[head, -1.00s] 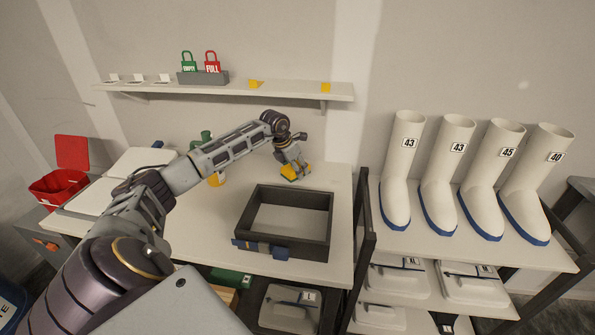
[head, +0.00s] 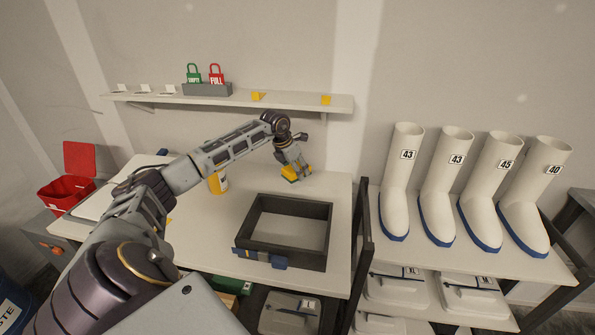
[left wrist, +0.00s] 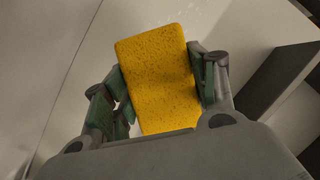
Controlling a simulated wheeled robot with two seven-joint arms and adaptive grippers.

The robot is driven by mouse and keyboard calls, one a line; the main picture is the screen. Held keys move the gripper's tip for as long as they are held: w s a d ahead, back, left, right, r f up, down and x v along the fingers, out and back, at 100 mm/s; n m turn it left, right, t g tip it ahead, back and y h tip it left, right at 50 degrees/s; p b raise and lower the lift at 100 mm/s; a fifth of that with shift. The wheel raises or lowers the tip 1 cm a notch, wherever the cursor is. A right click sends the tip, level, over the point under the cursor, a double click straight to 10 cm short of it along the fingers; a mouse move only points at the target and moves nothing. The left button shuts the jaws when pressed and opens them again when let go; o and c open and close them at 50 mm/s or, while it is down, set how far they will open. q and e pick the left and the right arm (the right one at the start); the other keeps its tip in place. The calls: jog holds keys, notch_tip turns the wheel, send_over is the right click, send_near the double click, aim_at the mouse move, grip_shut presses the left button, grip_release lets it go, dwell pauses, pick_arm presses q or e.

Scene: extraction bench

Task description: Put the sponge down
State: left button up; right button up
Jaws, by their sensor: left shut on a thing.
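The yellow sponge (left wrist: 158,75) is between the fingers of my left gripper (left wrist: 160,90) in the left wrist view. My left gripper is shut on it, with a green-padded finger on each side. In the head view the left gripper (head: 293,170) is over the back right part of the bench (head: 190,240), behind the dark frame. The sponge shows there as a yellow and green block (head: 290,173) at the fingertips. It is at or just above the bench top; I cannot tell whether it touches. My right gripper is not in view.
A dark open frame (head: 246,226) stands on the bench in front of the gripper. A yellow-and-white container (head: 218,184) stands behind my forearm. A shelf (head: 300,101) with padlocks runs above. White boots (head: 437,210) stand on a rack at right. A red bin (head: 66,193) is at left.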

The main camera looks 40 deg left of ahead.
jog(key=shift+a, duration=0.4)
